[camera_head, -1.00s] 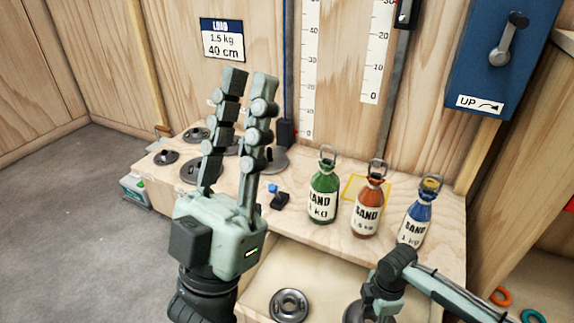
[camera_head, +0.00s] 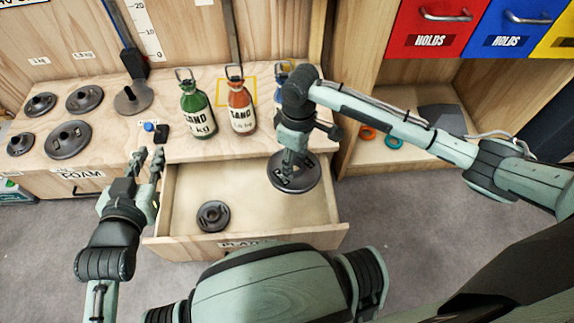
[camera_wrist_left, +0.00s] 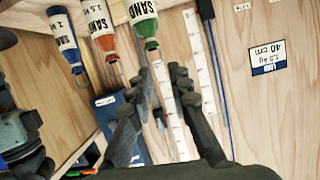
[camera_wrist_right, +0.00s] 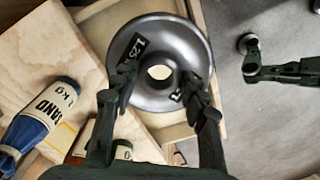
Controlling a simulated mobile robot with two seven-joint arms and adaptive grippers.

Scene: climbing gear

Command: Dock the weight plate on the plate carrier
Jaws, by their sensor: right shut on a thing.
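A dark grey weight plate (camera_head: 293,180) with white lettering is in my right gripper (camera_head: 290,158), over the right part of the open drawer. The right wrist view shows the fingers closed in on the plate (camera_wrist_right: 196,52) near its centre hole. How high it is above the drawer floor I cannot tell. A disc-shaped base (camera_head: 133,101) below a dark block on a blue upright stands at the back wall; it looks like the plate carrier. My left gripper (camera_head: 148,156) is open and empty in front of the bench, left of the drawer.
Another plate (camera_head: 212,216) lies in the drawer (camera_head: 245,240). Several plates (camera_head: 68,139) lie on the bench's left. A small blue-topped black item (camera_head: 161,132) lies near the front edge.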

